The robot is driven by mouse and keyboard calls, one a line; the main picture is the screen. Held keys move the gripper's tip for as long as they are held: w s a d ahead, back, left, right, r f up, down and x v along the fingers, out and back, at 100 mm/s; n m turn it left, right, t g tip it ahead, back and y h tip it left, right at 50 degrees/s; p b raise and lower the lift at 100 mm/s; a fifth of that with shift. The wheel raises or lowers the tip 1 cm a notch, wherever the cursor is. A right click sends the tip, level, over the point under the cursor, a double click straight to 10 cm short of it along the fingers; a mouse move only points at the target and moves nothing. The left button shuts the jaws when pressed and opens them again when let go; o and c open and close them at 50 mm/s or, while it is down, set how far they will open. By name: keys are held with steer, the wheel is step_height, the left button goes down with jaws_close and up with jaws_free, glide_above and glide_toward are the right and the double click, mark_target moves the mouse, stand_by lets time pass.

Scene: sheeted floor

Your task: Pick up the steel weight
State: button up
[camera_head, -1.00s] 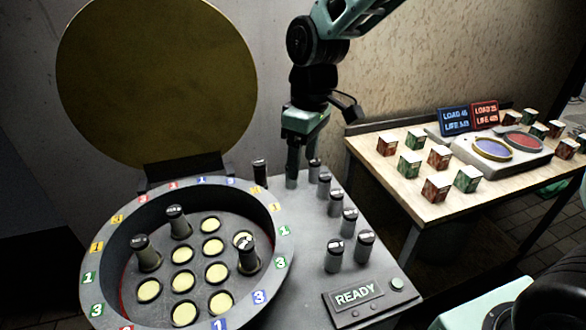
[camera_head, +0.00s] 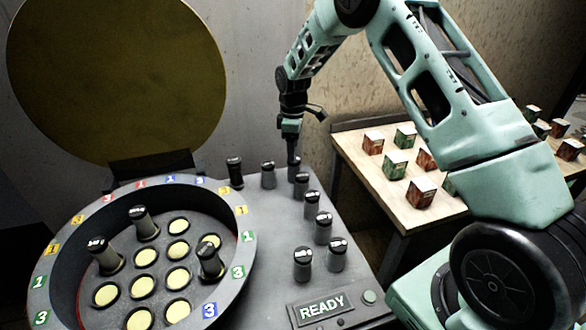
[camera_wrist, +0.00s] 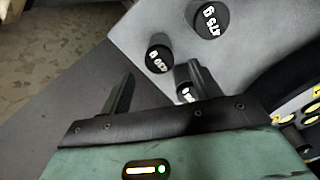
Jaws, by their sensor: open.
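Several similar grey cylindrical weights with black, labelled tops stand upright on the grey console (camera_head: 262,290). The head view does not show which one is the steel weight. My gripper (camera_head: 293,158) points down at the back of the console, close over a weight in the back row. In the wrist view my gripper (camera_wrist: 160,88) has its two fingers apart with nothing clearly between them. A weight marked 450 g (camera_wrist: 160,58) and one marked 475 g (camera_wrist: 210,20) stand beyond the fingers. Another weight (camera_wrist: 183,88) is partly hidden by the right finger.
A round recessed tray (camera_head: 45,240) at left holds three upright weights among pale yellow discs. Its large yellow lid (camera_head: 115,75) stands open behind. A READY panel (camera_head: 322,306) is at the console's front. A wooden table (camera_head: 400,210) with small boxes stands at right.

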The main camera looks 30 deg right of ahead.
mark_target(293, 167)
step_height(293, 167, down, 9)
steer(key=shift+d+r+p, duration=0.1)
steer(key=shift+p, duration=0.95)
jaws_close()
steer(key=shift+r, duration=0.1)
